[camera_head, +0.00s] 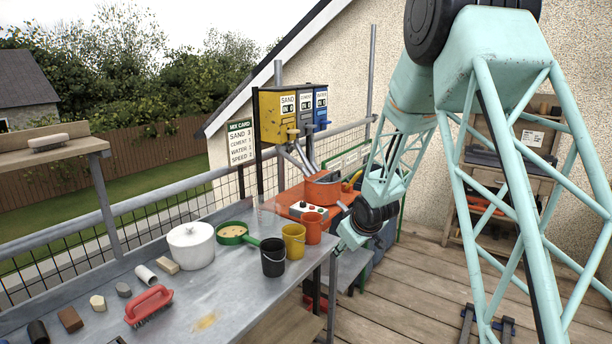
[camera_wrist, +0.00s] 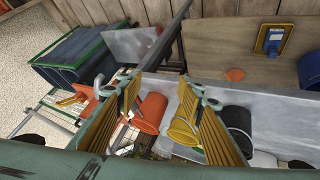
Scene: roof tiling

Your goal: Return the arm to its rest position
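My gripper (camera_wrist: 160,80) shows in the wrist view as two yellow ribbed fingers spread well apart, with nothing visibly held between them. In the head view my teal lattice arm reaches down past the right end of the metal bench (camera_head: 225,290). The wrist end (camera_head: 350,236) is beside the orange bucket (camera_head: 313,228); its fingers are not clear there. In the wrist view the orange bucket (camera_wrist: 151,110) and yellow bucket (camera_wrist: 183,128) show beyond and between the fingers, apparently not gripped. The black bucket (camera_wrist: 238,122) is right of the right finger.
The bench holds a white pot (camera_head: 191,246), a green sieve (camera_head: 233,233), a red brush (camera_head: 149,304) and small blocks. An orange mixer (camera_head: 322,188) stands behind the buckets, below the dispensers (camera_head: 292,112). A wooden rack (camera_head: 520,140) stands at right. Open deck (camera_head: 415,285) lies between.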

